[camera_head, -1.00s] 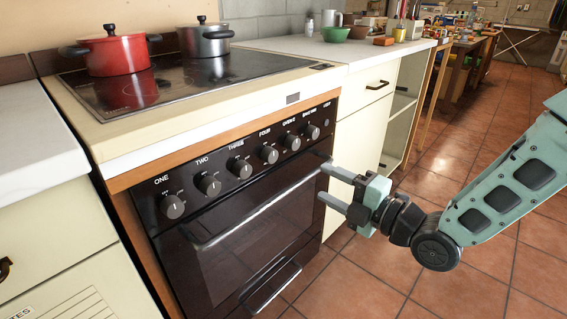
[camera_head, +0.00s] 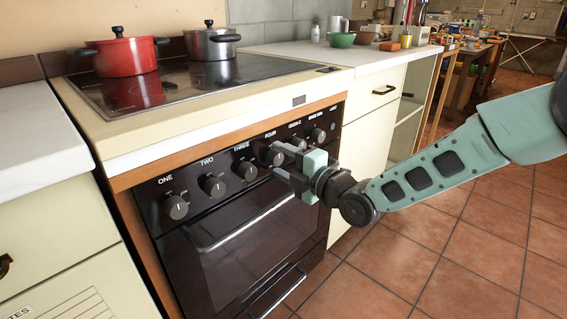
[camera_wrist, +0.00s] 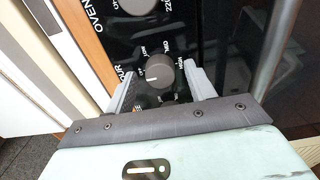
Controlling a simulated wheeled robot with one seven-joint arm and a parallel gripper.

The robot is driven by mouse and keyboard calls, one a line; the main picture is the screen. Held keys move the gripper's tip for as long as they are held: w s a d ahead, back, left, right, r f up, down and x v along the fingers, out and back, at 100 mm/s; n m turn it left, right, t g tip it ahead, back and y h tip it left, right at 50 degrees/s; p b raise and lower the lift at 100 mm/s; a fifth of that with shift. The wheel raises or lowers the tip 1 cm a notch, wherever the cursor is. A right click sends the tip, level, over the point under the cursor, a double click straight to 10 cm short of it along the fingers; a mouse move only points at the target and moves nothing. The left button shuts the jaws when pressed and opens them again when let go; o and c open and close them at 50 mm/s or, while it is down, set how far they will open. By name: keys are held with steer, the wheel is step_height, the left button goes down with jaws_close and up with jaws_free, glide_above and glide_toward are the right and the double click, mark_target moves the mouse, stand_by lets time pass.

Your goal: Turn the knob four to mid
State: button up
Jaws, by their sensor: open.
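The knob labelled FOUR (camera_head: 270,156) is a round dark grey knob on the black front panel of the stove. My gripper (camera_head: 277,161) is open at that knob, coming from the right, with one finger above it and one below. In the wrist view the knob (camera_wrist: 158,71) sits between the two open fingertips, and a light pointer line shows on its face.
Knob three (camera_head: 246,170) is left of my gripper and an oven knob (camera_head: 297,143) is to its right. The oven handle (camera_head: 245,226) runs below the panel. A red pot (camera_head: 126,56) and a steel pot (camera_head: 210,45) stand on the hob. The tiled floor is clear.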

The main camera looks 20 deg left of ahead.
steer(key=c, duration=1)
steer(key=shift+o, duration=0.2)
